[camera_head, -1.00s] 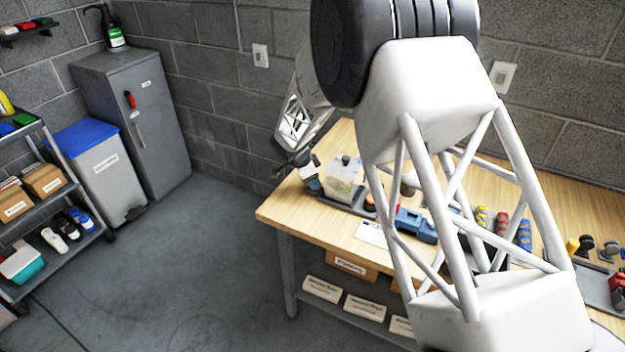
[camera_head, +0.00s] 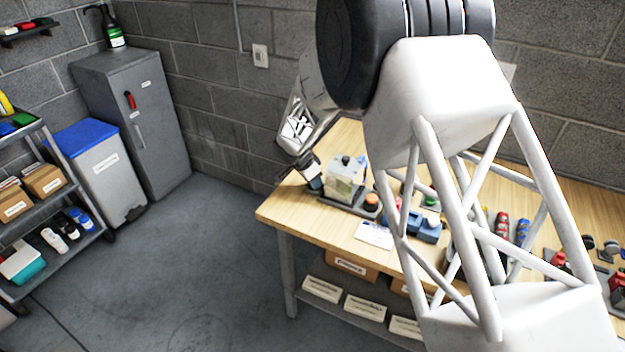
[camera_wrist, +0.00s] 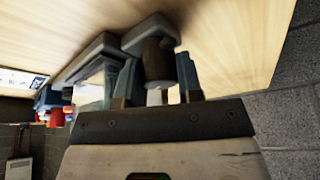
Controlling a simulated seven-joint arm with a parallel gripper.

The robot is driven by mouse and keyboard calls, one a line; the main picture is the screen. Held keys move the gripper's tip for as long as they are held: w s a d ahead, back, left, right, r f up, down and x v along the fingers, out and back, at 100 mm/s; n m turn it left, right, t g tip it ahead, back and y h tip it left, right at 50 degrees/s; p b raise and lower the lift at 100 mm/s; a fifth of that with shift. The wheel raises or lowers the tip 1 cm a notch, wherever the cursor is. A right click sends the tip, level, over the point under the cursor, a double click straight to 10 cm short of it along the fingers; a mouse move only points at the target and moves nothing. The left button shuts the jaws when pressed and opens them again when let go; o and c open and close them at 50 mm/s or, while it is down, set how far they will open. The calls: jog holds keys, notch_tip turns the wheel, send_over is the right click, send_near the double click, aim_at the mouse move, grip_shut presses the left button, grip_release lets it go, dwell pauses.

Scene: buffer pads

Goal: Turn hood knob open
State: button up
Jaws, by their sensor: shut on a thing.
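The hood is a small clear box (camera_head: 343,184) on a grey base at the left end of the wooden bench; its see-through side also shows in the wrist view (camera_wrist: 93,92). My gripper (camera_head: 311,175) is at the hood's left side. In the wrist view, my gripper (camera_wrist: 160,84) has its two fingers on either side of a dark brown cylinder (camera_wrist: 157,60), which looks like the hood knob, and is shut on it. A pale stub shows between the fingers below the cylinder. The knob's turn angle cannot be told.
An orange-topped round button (camera_head: 371,201) and a blue device (camera_head: 424,228) stand right of the hood. A white card (camera_head: 374,235) lies in front. My arm hides part of the bench (camera_head: 280,213). The bench's left edge is close to my gripper; the floor beyond is clear.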

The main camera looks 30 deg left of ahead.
jog(key=n+y, duration=0.2)
jog(key=n, duration=0.3)
jog(key=shift+f+n, duration=0.1)
jog(key=shift+n, duration=0.3)
jog(key=o, duration=0.9)
jog(key=shift+v, duration=4)
jog(key=shift+s+f, duration=0.1)
jog(key=shift+s, duration=0.05)
